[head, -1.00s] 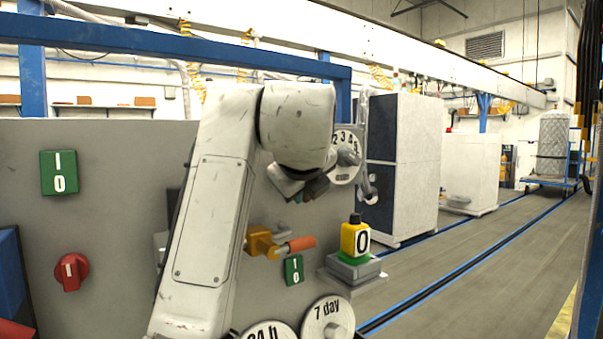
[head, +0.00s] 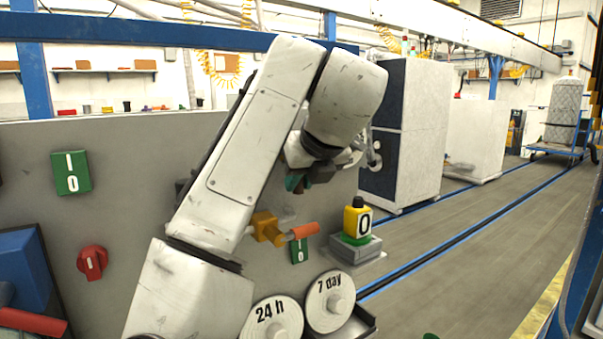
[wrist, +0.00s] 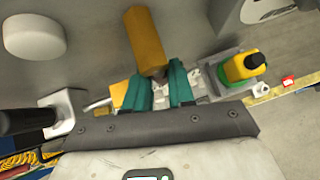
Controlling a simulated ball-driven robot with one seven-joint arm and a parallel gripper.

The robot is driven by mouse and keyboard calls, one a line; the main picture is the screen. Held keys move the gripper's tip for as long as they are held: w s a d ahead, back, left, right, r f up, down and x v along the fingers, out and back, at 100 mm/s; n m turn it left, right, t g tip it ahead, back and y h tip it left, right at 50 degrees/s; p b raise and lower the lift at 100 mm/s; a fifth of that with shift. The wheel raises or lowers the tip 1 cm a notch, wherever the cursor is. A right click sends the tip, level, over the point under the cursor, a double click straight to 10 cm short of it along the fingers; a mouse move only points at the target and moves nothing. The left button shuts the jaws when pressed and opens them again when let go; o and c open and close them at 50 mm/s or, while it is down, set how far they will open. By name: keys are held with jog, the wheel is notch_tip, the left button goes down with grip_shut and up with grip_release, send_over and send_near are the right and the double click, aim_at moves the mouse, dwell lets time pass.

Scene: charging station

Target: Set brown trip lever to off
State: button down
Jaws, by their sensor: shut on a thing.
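My gripper (wrist: 160,90) is shut in the wrist view, with two teal fingers pointing at the grey panel (head: 130,140). The exact contact and the lever's base are hidden by the fingers. In the head view my gripper (head: 297,182) is near the panel's right edge, and my arm hides this lever. A separate yellow block (head: 265,228) with an orange handle (head: 304,231) sits just below it.
A yellow "0" indicator (head: 357,220) stands on a grey box at right; it also shows in the wrist view (wrist: 243,68). Left of the fingers is a black handle (wrist: 22,120). Dials (head: 330,300), a red knob (head: 92,262) and green switches share the panel.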

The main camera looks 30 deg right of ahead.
jog(key=shift+f, duration=0.1)
jog(key=c, duration=1)
grip_release()
jog(key=b+v, duration=0.2)
jog(key=v, duration=0.8)
jog(key=shift+s+r, duration=0.25)
jog(key=shift+r, duration=0.05)
